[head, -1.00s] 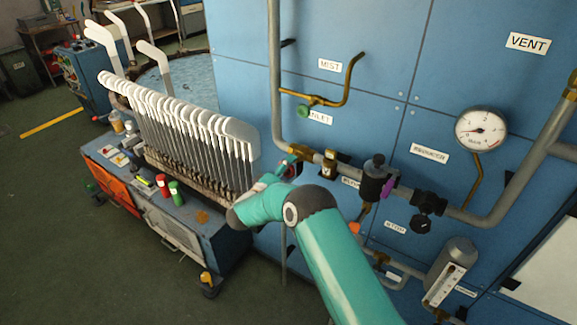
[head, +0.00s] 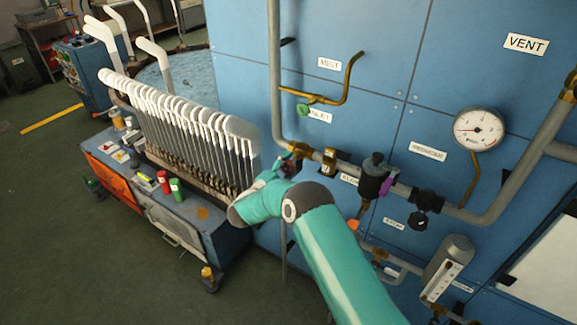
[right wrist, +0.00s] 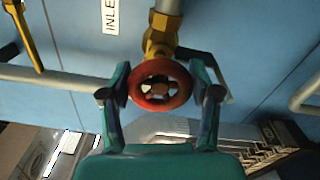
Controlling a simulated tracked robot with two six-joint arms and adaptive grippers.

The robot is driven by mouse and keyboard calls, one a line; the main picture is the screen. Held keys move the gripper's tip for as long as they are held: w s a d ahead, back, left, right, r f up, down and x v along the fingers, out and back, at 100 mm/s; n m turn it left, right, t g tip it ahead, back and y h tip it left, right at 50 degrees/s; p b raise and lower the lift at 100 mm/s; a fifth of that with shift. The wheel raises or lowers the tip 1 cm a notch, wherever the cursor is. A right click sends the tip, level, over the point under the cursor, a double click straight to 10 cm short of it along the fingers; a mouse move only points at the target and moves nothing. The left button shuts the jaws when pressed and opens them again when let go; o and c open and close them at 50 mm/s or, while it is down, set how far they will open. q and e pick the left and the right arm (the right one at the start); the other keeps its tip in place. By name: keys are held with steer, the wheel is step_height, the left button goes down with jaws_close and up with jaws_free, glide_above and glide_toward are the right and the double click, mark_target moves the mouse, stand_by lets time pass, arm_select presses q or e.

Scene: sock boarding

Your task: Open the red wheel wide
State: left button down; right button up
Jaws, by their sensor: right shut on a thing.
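The red wheel (right wrist: 156,104) is a small round handwheel on a brass valve (right wrist: 160,38) in the right wrist view, below the INLET label. My right gripper (right wrist: 160,82) is shut on it, with one teal finger at each side of the rim. In the head view my right gripper (head: 296,153) is at the pipe on the blue panel, and the wheel is largely hidden there by the gripper and wrist. My left gripper is not in view.
A pressure gauge (head: 478,129) hangs on the blue panel (head: 345,30). Pipes and a black-capped regulator (head: 373,177) are right of my gripper. A rack of white sock boards (head: 185,115) stands close on the left.

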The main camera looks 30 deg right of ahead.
steer(key=shift+s+a+f, duration=0.1)
steer(key=shift+f, duration=0.3)
steer(key=o, duration=1)
steer(key=shift+o, duration=0.8)
steer(key=shift+r, duration=0.2)
steer(key=v, duration=1.2)
steer(key=shift+f, duration=0.1)
